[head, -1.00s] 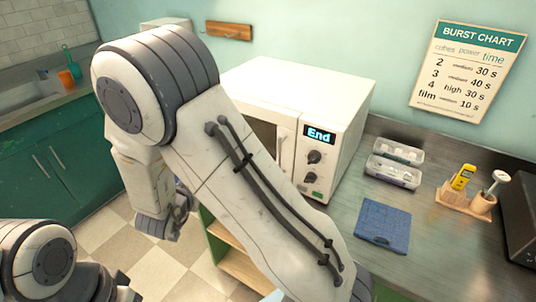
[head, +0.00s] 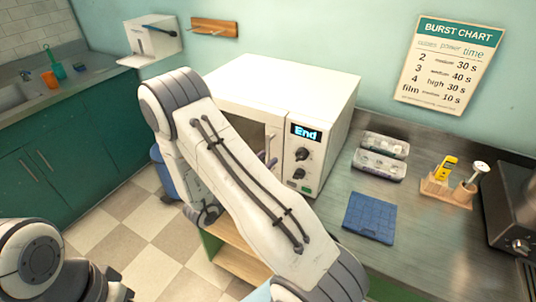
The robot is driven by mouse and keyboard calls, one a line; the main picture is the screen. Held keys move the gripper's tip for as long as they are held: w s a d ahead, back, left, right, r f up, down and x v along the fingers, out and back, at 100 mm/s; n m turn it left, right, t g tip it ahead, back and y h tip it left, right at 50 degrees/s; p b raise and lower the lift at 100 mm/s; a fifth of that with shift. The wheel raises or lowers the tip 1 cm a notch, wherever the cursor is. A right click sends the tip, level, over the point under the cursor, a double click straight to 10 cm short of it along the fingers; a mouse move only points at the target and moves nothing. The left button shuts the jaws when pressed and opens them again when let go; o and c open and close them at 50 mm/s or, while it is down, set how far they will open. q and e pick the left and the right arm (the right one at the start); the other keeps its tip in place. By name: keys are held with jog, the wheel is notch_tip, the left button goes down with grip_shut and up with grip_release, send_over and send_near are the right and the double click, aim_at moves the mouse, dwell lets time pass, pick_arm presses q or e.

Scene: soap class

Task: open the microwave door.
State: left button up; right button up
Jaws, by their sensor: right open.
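The white microwave (head: 305,82) stands on the counter, with "End" lit on its panel. Its door (head: 247,128) looks shut; my right arm covers its lower left part. The pale upright door handle (head: 273,146) is beside the control panel. My right arm crosses in front of the microwave and folds back behind itself. Only the grey fingertips of my right gripper (head: 268,160) show past the arm's edge, close to the handle. I cannot tell whether they touch it. The gripper is open. My left arm shows at the lower left; its gripper is not in view.
On the counter to the right are a blue mat (head: 370,217), clear trays (head: 380,158) and a wooden holder (head: 447,190) with a yellow tool. A dark appliance (head: 512,215) stands at the right edge. Tiled floor (head: 130,235) lies open at the left, before green cabinets (head: 40,165).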

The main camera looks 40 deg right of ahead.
jog(key=shift+w+d, duration=0.15)
jog(key=shift+d, duration=0.7)
grip_shut()
dwell(0.8)
